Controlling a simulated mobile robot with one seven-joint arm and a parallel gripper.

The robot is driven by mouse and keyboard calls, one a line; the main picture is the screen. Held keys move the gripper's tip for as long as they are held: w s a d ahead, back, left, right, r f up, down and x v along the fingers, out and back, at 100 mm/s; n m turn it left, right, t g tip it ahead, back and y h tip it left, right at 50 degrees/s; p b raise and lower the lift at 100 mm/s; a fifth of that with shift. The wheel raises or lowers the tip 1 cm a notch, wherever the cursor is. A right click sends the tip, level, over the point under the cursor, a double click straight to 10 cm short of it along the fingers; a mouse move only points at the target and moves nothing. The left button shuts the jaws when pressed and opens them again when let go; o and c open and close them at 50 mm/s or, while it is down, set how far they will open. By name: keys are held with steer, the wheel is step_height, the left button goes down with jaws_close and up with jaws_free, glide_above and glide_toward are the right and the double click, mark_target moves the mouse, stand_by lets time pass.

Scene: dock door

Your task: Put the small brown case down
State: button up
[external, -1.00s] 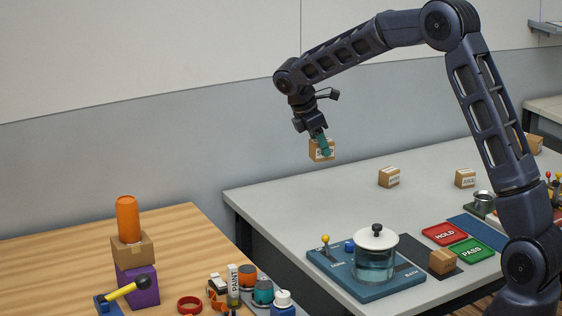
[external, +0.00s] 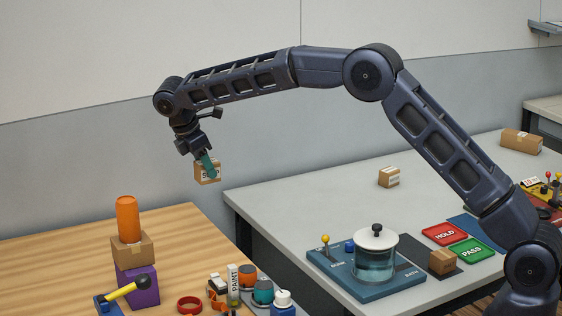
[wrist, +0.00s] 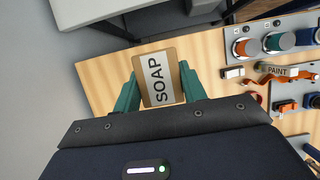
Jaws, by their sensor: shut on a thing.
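The small brown case (external: 207,173) hangs in the air in the external view, above the back right part of the wooden table (external: 168,222). My gripper (external: 208,163) is shut on it, with teal fingers on its sides. In the wrist view the case (wrist: 158,78) shows a white label reading SOAP, between the two teal fingers of my gripper (wrist: 158,92). The case is clear of the table, and the wooden top shows below it.
On the wooden table an orange cylinder (external: 128,218) stands on a brown box (external: 132,249) over a purple block (external: 140,284). Paint pots and tools crowd its front right. The grey table (external: 310,200) stands to the right across a gap, with another small box (external: 389,177). The wooden table's back middle is clear.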

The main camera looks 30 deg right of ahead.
step_height(320, 180, down, 20)
stand_by(0.8)
steer(key=shift+f, duration=0.1)
steer(key=o, duration=1)
steer(key=v, duration=1.2)
